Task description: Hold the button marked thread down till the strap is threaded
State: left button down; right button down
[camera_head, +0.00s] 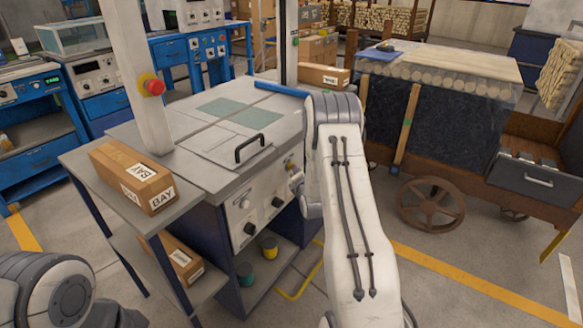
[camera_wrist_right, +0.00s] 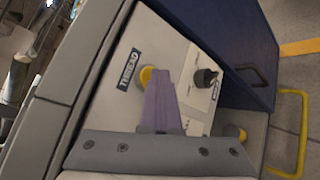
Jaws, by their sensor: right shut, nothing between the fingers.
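The strapping machine (camera_head: 215,180) stands in front of me with its control panel (camera_head: 262,205) facing me. In the right wrist view, a yellow round button (camera_wrist_right: 145,74) sits beside a label reading THREAD (camera_wrist_right: 128,68). My right gripper (camera_wrist_right: 155,82) is shut and empty, its purple fingertips over the edge of the button. They hide part of it, and I cannot tell whether it is pressed in. In the head view my right arm covers the panel's right end. I cannot make out a strap. My left gripper is out of view; only part of the arm shows.
A black knob (camera_wrist_right: 206,78) sits right of the button. A carton marked BAY (camera_head: 133,177) lies on the left side table, and a red stop button (camera_head: 154,87) is on the white post. A wooden cart (camera_head: 435,115) stands to the right.

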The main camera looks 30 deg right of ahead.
dwell(0.7)
jog(key=shift+s+d, duration=0.3)
jog(key=shift+s, duration=0.45)
jog(key=s, duration=0.1)
jog(key=s+d, duration=0.1)
jog(key=s, duration=0.1)
jog(key=s+d, duration=0.1)
jog(key=shift+s+b, duration=0.3)
jog(key=shift+b, duration=0.05)
jog(key=shift+a, duration=0.15)
